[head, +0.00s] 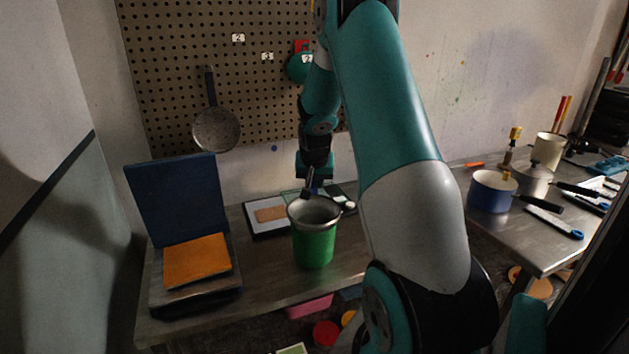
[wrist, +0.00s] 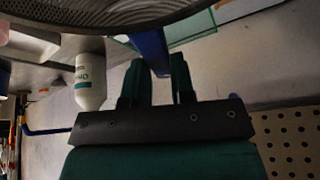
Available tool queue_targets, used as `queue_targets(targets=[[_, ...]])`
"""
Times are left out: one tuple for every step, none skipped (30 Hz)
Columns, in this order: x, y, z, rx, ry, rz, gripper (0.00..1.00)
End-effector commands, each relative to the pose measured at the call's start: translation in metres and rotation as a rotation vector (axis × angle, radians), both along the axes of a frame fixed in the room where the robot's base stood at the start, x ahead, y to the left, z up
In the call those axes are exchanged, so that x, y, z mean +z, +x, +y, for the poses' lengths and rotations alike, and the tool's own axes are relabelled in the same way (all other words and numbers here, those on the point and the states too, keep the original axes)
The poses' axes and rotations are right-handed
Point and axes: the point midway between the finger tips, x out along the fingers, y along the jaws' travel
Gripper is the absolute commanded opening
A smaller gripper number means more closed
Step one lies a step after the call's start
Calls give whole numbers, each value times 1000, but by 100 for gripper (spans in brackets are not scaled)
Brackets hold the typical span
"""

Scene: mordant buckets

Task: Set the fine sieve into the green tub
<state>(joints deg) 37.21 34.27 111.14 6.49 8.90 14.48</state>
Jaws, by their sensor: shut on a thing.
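The green tub (head: 314,250) stands upright on the metal bench. A grey metal sieve (head: 315,213) with a fine mesh is at the tub's mouth and covers its rim; I cannot tell whether it rests on the rim or hangs just above it. My gripper (head: 309,186) is above the tub's back edge, shut on the sieve's handle. In the wrist view, my gripper (wrist: 158,64) has the blue handle (wrist: 150,45) between its fingers, and the sieve's mesh (wrist: 100,12) fills the top edge. The tub's inside is hidden.
Another pan-shaped sieve (head: 216,129) hangs on the pegboard (head: 170,60). A hinged blue-lidded press (head: 180,200) with an orange pad stands left of the tub. A framed tray (head: 262,226) lies behind it. A white bottle (wrist: 90,82) shows in the wrist view. A blue pot (head: 490,195) stands right.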

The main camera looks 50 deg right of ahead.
Motion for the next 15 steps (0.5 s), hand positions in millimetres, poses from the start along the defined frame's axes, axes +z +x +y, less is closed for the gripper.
queue_targets(targets=[[0,0,0,0,-1,-1,3],[0,0,0,0,-1,-1,3],[0,0,0,0,-1,-1,3],[0,0,0,0,-1,-1,3],[0,0,0,0,-1,-1,3],[0,0,0,0,-1,-1,3],[0,0,0,0,-1,-1,3],[0,0,0,0,-1,-1,3],[0,0,0,0,-1,-1,3],[0,0,0,0,-1,-1,3],[0,0,0,0,-1,-1,3],[-1,0,0,0,-1,-1,3],[-1,0,0,0,-1,-1,3],[-2,0,0,0,-1,-1,3],[-1,0,0,0,-1,-1,32]])
